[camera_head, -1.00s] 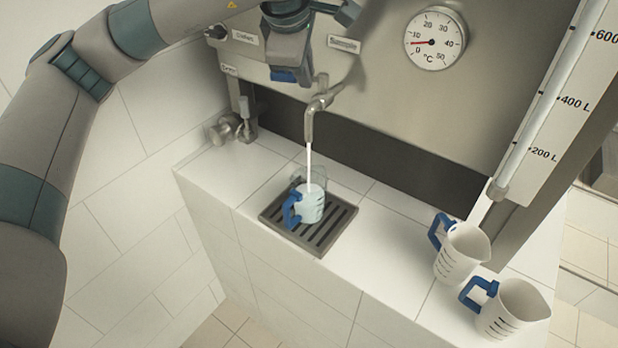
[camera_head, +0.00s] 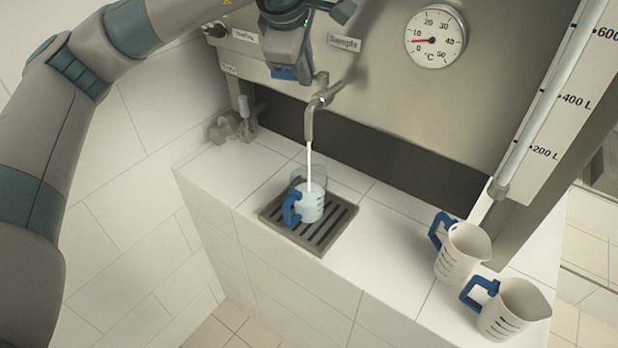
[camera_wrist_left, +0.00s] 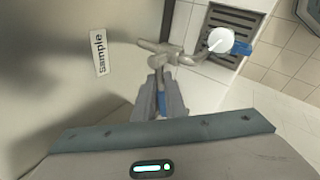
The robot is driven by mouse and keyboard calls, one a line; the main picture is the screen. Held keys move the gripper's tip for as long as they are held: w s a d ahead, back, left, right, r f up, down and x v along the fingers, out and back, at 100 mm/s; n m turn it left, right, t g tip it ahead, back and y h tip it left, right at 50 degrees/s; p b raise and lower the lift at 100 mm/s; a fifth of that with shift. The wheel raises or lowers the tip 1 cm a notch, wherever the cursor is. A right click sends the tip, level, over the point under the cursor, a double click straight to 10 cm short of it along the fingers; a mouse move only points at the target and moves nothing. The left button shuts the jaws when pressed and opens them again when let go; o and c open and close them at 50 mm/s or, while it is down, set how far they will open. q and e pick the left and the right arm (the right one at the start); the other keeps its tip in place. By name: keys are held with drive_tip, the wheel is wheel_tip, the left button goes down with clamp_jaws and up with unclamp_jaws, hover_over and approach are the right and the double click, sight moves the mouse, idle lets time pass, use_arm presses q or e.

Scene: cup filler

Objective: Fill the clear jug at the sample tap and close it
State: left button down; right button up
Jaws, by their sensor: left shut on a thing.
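The clear jug (camera_head: 310,207) stands upright on the dark drain grate (camera_head: 327,232), with its blue handle toward the left. A pale stream (camera_head: 309,165) runs from the sample tap (camera_head: 312,112) into the jug. Pale liquid fills its lower part, with a clear band above. In the left wrist view, the jug (camera_wrist_left: 221,40) shows from above with a whitish surface inside. My left gripper (camera_head: 285,74) is shut on the sample tap's handle, above and left of the spout; the fingers (camera_wrist_left: 160,88) hide much of the handle. My right gripper is out of view.
Two whitish jugs with blue handles, one (camera_head: 464,252) behind the other (camera_head: 514,308), stand at the right of the tiled ledge. Another valve (camera_head: 232,127) sits left of the grate. A dial thermometer (camera_head: 435,37) and a level gauge (camera_head: 545,100) are on the right.

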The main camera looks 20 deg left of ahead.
use_arm(q)
drive_tip(key=shift+w+a+f+m+h+b, duration=0.1)
drive_tip(key=shift+w+m+h+b, duration=0.1)
drive_tip(key=shift+m+h+b, duration=0.4)
drive_tip(key=shift+w+m+h+b, duration=0.15)
drive_tip(key=shift+m+h, duration=0.15)
drive_tip(key=shift+m, duration=0.6)
drive_tip(key=shift+w+f+m+g, duration=0.1)
drive_tip(key=shift+m+g, duration=0.2)
drive_tip(key=shift+w+m+h, duration=0.1)
drive_tip(key=shift+m+h, duration=0.3)
drive_tip(key=shift+m, duration=0.1)
drive_tip(key=shift+a+b, duration=0.1)
drive_tip(key=shift+b, duration=0.25)
drive_tip(key=shift+m, duration=0.3)
